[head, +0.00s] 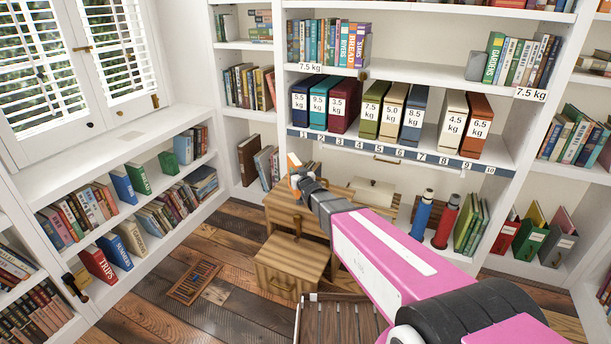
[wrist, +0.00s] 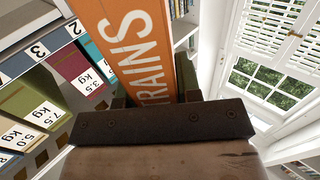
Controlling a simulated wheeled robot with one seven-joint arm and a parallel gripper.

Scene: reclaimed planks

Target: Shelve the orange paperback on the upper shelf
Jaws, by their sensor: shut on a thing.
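The orange paperback (wrist: 135,40) stands large in the wrist view, with the white word TRAINS on its spine. My gripper (wrist: 155,97) is shut on its lower end. In the head view the paperback (head: 293,160) is a small orange patch at the tip of my gripper (head: 299,178), in front of the bookcase and below the numbered shelf edge. The upper shelf (head: 420,72) holds a row of books (head: 330,42) at left and another row (head: 520,60) at right behind a grey bookend (head: 476,66). Bare board lies between the rows.
Below, several labelled box files (head: 372,108) stand on the numbered shelf (head: 400,152). Red and blue bottles (head: 421,214) stand at right. A shuttered window (head: 60,60) is at left.

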